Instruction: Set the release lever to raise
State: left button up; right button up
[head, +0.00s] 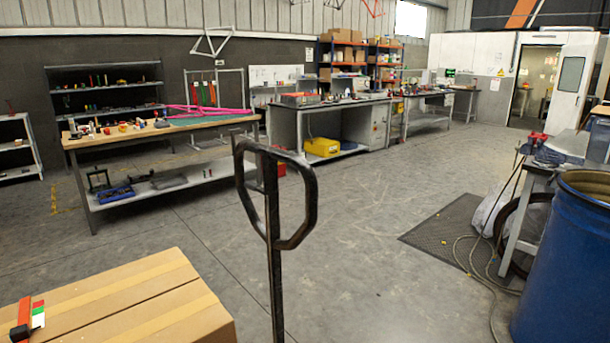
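A black looped handle (311,200) on an upright shaft (276,290) stands in the middle foreground, apparently that of a pallet truck. A dark bar (268,190) runs up through the loop to its top edge. I cannot tell whether this bar is the release lever or part of the shaft, and no lever position can be read. The foot of the shaft is below the picture. Neither of my grippers shows in the head view.
A cardboard box (120,305) fills the lower left, with a red tool (22,322) on it. A blue drum (562,270) stands at the right, near a dark floor mat (452,235) and a loose hose (470,268). A workbench (150,137) stands behind. The middle floor is clear.

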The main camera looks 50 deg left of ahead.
aim_at(254, 187)
jog(key=i, duration=2.05)
jog(key=i+u, duration=0.1)
jog(key=u, duration=0.35)
jog(key=i+u, duration=0.15)
jog(key=u, duration=0.3)
jog(key=l+u, duration=0.15)
jog(key=u, duration=0.3)
jog(key=i+l+u, duration=0.15)
jog(key=u, duration=2)
jog(key=i+l+u, duration=0.1)
jog(key=u, duration=0.25)
jog(key=l+u, duration=0.15)
jog(key=u, duration=0.25)
jog(key=i+l+u, duration=0.1)
jog(key=u, duration=0.25)
jog(key=i+l+u, duration=0.1)
jog(key=l+u, duration=0.2)
jog(key=l, duration=0.65)
jog(key=l+u, duration=0.35)
jog(key=l, duration=0.65)
jog(key=k+l+u, duration=0.1)
jog(key=l+u, duration=0.2)
jog(key=l, duration=0.7)
